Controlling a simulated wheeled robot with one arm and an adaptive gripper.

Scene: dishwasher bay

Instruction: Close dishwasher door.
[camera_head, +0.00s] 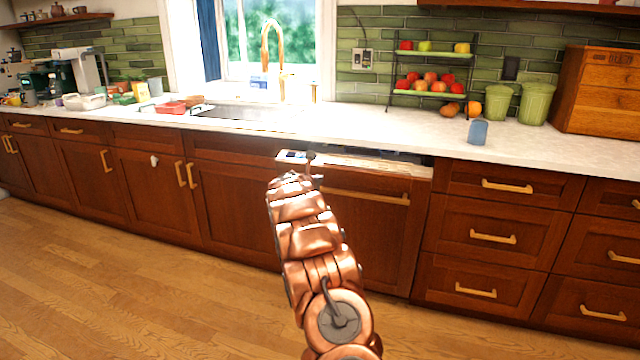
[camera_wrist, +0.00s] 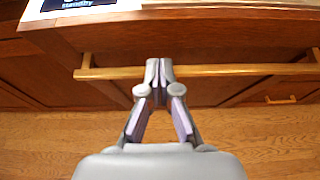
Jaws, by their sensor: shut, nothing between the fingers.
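The dishwasher door (camera_head: 375,235) is a brown wood panel right of the sink, with a long brass handle (camera_head: 385,198). It stands close to upright, with its pale top edge (camera_head: 385,166) showing and a dark gap behind it, so it looks slightly ajar. In the wrist view the handle (camera_wrist: 240,70) runs across the door front (camera_wrist: 200,38). My gripper (camera_wrist: 159,68) is shut and empty, its fingertips overlapping the handle's left part; I cannot tell if they touch. In the head view my arm hides the door's left side and most of the gripper.
A white countertop (camera_head: 400,130) runs above the door, with a blue cup (camera_head: 478,132) near its front edge. Drawers (camera_head: 490,240) with brass handles stand right of the door, and cabinets (camera_head: 150,190) stand left. The wooden floor (camera_head: 130,290) in front is clear.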

